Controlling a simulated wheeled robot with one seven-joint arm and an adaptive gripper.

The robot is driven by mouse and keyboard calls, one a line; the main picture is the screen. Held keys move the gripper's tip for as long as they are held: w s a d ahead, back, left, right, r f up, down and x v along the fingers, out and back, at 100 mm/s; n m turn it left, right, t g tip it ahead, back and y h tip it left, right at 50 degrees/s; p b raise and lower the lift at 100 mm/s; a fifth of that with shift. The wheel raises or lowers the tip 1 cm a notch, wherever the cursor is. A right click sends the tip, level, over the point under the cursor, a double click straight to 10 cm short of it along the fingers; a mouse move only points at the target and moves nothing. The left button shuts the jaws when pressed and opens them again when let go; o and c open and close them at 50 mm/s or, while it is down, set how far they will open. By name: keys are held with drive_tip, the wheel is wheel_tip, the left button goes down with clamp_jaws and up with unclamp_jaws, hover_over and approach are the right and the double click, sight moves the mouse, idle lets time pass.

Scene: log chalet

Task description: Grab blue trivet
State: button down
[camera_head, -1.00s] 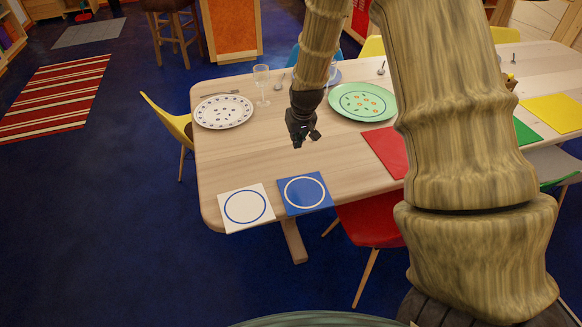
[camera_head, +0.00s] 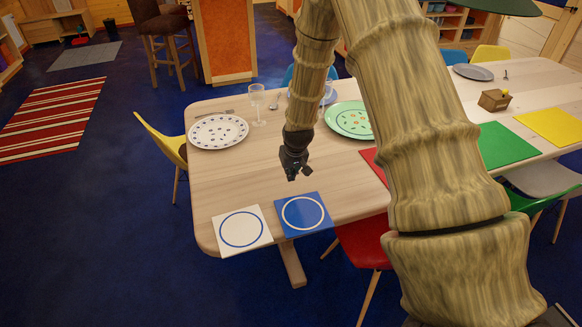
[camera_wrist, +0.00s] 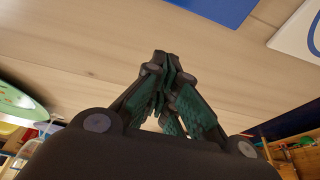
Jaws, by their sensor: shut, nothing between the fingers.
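The blue trivet (camera_head: 304,214) is a flat blue square with a white ring, lying at the near edge of the wooden table (camera_head: 240,176). In the wrist view part of the blue trivet (camera_wrist: 212,8) shows at the top edge. My gripper (camera_head: 294,176) is above the table, just beyond the trivet and apart from it. In the wrist view its fingers (camera_wrist: 160,62) are together with nothing between them. A white trivet with a blue ring (camera_head: 241,231) lies directly left of the blue one; a part of it shows in the wrist view (camera_wrist: 296,32).
A patterned white plate (camera_head: 218,131) and a glass (camera_head: 257,104) stand at the table's far left. A green plate (camera_head: 350,120) is behind my arm. A red placemat (camera_head: 375,164) lies to the right. A red chair (camera_head: 362,240) stands at the near edge.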

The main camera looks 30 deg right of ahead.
sight(294, 197)
drive_tip(key=p+x, duration=0.1)
drive_tip(key=x, duration=0.3)
drive_tip(key=shift+w+f, duration=0.1)
drive_tip(key=shift+f, duration=0.2)
drive_tip(key=s, duration=0.1)
drive_tip(key=s+a+p, duration=0.1)
drive_tip(key=s, duration=0.1)
drive_tip(key=shift+s, duration=0.15)
drive_tip(key=shift+s+p, duration=0.2)
drive_tip(key=shift+p, duration=0.1)
drive_tip(key=shift+s, duration=0.1)
drive_tip(key=shift+s+a, duration=0.2)
drive_tip(key=shift+s, duration=0.55)
drive_tip(key=shift+s+a, duration=0.2)
drive_tip(key=shift+s, duration=0.55)
drive_tip(key=shift+w, duration=0.1)
